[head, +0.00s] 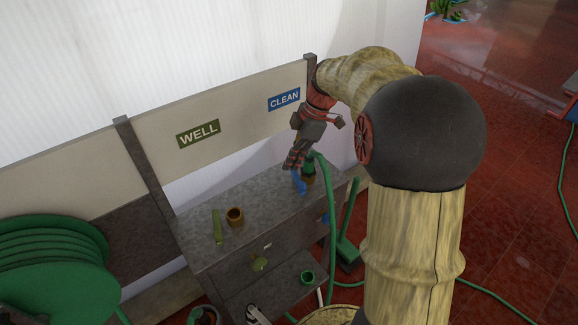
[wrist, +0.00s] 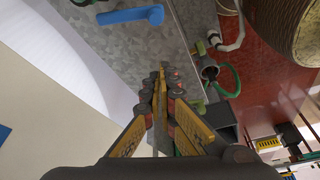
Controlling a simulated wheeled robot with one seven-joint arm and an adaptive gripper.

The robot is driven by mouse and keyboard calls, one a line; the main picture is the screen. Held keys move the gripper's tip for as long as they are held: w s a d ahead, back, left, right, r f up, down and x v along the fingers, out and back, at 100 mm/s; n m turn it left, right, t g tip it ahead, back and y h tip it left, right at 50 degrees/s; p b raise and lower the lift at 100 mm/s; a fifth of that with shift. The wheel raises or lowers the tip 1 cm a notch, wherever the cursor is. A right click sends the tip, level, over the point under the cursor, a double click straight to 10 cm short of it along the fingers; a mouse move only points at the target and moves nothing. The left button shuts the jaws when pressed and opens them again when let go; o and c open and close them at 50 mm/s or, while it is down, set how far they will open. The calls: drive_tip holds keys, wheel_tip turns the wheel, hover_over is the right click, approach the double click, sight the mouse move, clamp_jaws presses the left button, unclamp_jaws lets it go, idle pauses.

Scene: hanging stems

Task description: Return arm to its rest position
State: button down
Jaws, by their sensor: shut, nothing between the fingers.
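My arm, with a bamboo-like surface and a dark round joint, fills the right middle of the head view. My gripper (head: 294,160) hangs at its end, pointing down above the right part of the grey cabinet top (head: 262,192). In the wrist view my gripper (wrist: 162,80) shows its fingers together, with nothing between them. A blue object (head: 298,182) stands just below the fingertips in the head view. A blue piece, perhaps the same one, shows in the wrist view (wrist: 130,15), apart from the fingers.
A brown cup (head: 235,217) and a green strip (head: 217,226) lie on the cabinet top. A green hose reel (head: 50,262) stands left. A green hose (head: 331,220) runs beside my arm. Red floor lies right.

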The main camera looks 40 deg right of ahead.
idle(0.6)
drive_tip(key=s+f+m, duration=0.3)
drive_tip(key=m, duration=0.6)
drive_tip(key=s+a+r+m+t+h, duration=0.1)
drive_tip(key=s+a+r+m+t, duration=0.1)
drive_tip(key=s+a+r, duration=0.3)
drive_tip(key=s+a+r+m+t+h, duration=0.2)
drive_tip(key=s+a+r, duration=0.3)
drive_tip(key=s+a, duration=0.6)
drive_tip(key=shift+s+a+r, duration=0.15)
drive_tip(key=shift+s+a, duration=0.05)
drive_tip(key=shift+a, duration=0.85)
